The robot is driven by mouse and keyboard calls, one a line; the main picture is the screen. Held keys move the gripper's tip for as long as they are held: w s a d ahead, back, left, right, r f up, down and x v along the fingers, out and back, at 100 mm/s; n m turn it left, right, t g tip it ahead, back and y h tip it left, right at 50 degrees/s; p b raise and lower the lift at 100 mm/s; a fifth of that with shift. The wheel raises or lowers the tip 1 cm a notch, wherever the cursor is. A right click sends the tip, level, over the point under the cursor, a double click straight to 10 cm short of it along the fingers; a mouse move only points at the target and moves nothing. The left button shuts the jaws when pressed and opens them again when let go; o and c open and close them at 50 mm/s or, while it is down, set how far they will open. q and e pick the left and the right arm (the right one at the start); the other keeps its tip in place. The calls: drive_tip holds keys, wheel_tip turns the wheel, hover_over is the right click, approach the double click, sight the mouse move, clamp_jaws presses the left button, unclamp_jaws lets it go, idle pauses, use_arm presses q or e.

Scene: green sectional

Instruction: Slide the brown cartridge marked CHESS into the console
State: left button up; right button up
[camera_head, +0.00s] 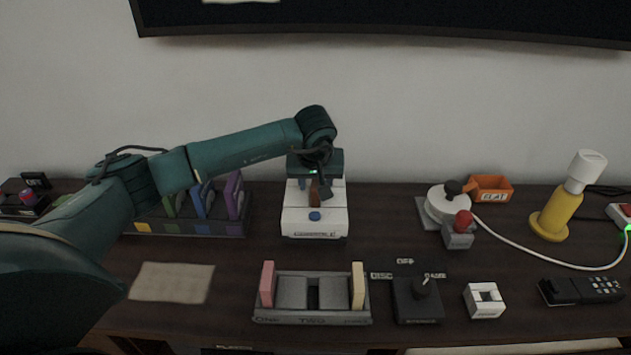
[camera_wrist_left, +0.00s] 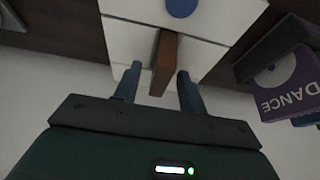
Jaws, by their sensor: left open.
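The white console (camera_head: 314,222) with a blue button stands at the back middle of the table; it also shows in the wrist view (camera_wrist_left: 215,22). A brown cartridge (camera_wrist_left: 163,62) stands upright at the console's slot; how deep it sits I cannot tell. Its marking is not legible. It shows partly in the head view (camera_head: 313,198), below my gripper. My left gripper (camera_head: 318,182) is above the console. In the wrist view its open fingers (camera_wrist_left: 157,78) are on either side of the cartridge, with gaps on both sides. My right gripper is not in view.
A rack (camera_head: 185,228) of colored cartridges stands left of the console; a purple one marked DANCE (camera_wrist_left: 287,90) is close by. In front is a grey tray (camera_head: 312,318) with pink and cream cartridges.

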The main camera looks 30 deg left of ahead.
use_arm(q)
drive_tip(key=v, duration=1.3)
drive_tip(key=shift+s, duration=0.1)
